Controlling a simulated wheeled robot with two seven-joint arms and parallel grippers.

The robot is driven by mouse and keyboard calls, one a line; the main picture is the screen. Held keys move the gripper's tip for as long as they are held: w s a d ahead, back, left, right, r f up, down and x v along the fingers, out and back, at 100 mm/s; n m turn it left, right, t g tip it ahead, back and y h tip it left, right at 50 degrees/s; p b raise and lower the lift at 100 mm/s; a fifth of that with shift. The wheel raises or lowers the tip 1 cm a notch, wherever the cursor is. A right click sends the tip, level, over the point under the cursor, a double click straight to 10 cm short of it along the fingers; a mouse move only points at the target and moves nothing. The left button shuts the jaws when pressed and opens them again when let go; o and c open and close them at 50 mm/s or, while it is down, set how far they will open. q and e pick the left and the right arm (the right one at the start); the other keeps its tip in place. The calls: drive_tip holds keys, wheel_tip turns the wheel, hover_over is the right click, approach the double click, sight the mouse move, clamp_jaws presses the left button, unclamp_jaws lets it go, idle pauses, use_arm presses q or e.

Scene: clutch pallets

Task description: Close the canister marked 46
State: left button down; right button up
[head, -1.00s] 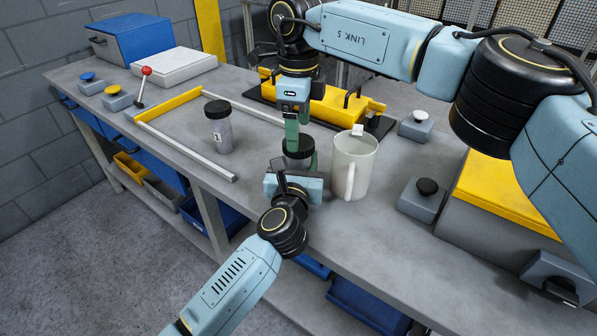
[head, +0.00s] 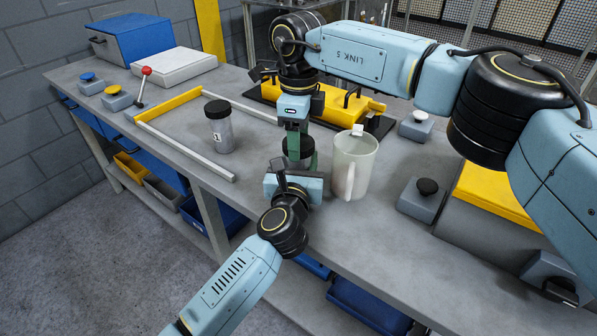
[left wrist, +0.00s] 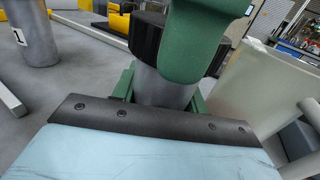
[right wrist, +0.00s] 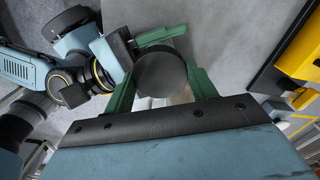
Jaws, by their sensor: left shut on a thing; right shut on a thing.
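A grey canister with a black lid stands upright at the bench's front edge. In the left wrist view its grey body (left wrist: 160,88) sits between the green fingers of my left gripper (head: 296,178), which is shut on it. The black lid (right wrist: 161,74) is on top of the body, between the green fingers of my right gripper (head: 298,140), which is shut on it from above. The lid also shows in the left wrist view (left wrist: 147,38), partly behind a green finger. No number is visible on this canister. I cannot tell how tightly the lid sits.
A second black-lidded canister (head: 220,128) stands to the left, its label partly seen. A pale mug (head: 355,165) stands close on the right. A yellow fixture (head: 335,103) is behind. A yellow and grey frame (head: 186,150) lies left. Button boxes (head: 421,198) are at the right.

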drive_tip(key=o, duration=1.2)
drive_tip(key=shift+c, duration=0.2)
drive_tip(key=shift+r, duration=0.1)
wheel_tip(320, 180, up, 12)
use_arm(q)
drive_tip(key=c, duration=0.7)
unclamp_jaws()
